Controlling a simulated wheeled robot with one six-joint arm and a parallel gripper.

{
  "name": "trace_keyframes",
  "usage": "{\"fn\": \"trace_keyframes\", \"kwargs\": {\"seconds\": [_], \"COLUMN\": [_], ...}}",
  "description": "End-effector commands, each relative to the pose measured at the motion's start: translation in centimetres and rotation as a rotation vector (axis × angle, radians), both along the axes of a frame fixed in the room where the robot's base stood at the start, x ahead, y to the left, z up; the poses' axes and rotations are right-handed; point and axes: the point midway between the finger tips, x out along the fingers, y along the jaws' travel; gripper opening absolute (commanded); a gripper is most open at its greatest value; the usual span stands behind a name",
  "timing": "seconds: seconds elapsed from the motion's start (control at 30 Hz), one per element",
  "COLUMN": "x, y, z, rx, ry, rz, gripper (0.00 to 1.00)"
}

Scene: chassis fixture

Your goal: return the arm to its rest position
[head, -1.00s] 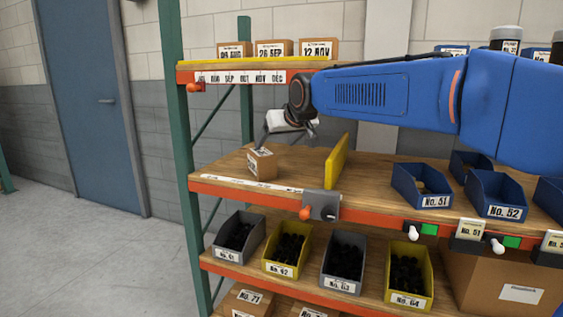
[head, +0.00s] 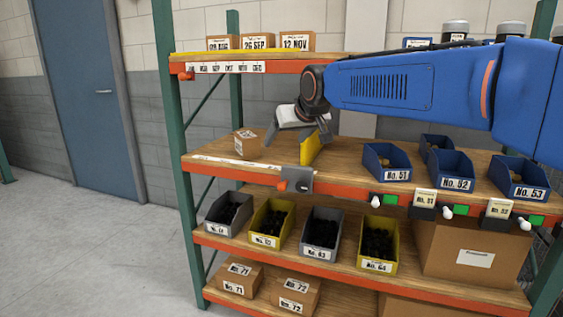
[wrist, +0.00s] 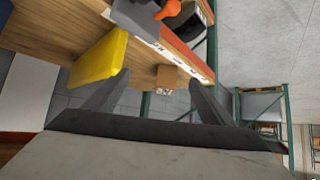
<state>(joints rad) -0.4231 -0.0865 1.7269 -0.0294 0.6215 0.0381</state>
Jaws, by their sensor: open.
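My blue arm reaches in from the right of the head view. My gripper (head: 298,136) hangs from its end above the middle shelf, fingers apart and empty. It is right of a small cardboard box (head: 247,144), in front of or over the yellow divider (head: 312,149); the exact depth is unclear. The box stands on the shelf's left end, apart from the fingers. In the wrist view the open gripper (wrist: 160,78) shows both fingers, with the box (wrist: 167,77) farther off between them and the yellow divider (wrist: 98,60) beside the left finger.
The top shelf (head: 270,56) with dated boxes lies behind and above the gripper. Blue bins (head: 450,171) stand right on the middle shelf (head: 345,165). Grey and yellow bins of dark parts (head: 268,222) sit below. A green post (head: 172,120) bounds the left; open floor lies beyond.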

Motion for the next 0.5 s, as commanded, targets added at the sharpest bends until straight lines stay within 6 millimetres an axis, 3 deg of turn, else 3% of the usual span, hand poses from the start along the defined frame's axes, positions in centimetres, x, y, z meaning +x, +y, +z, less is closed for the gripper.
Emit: {"fn": "trace_keyframes", "kwargs": {"seconds": [0.27,0.37,0.5], "x": [-4.1,-6.6,-11.4], "y": [-5.5,-8.2,-12.9], "z": [-2.0,-3.2,-5.9], "rx": [-0.022,-0.032,-0.05], "ry": [0.051,0.08,0.135], "rz": [-0.052,-0.08,-0.13], "gripper": [0.76,0.76,0.76]}}
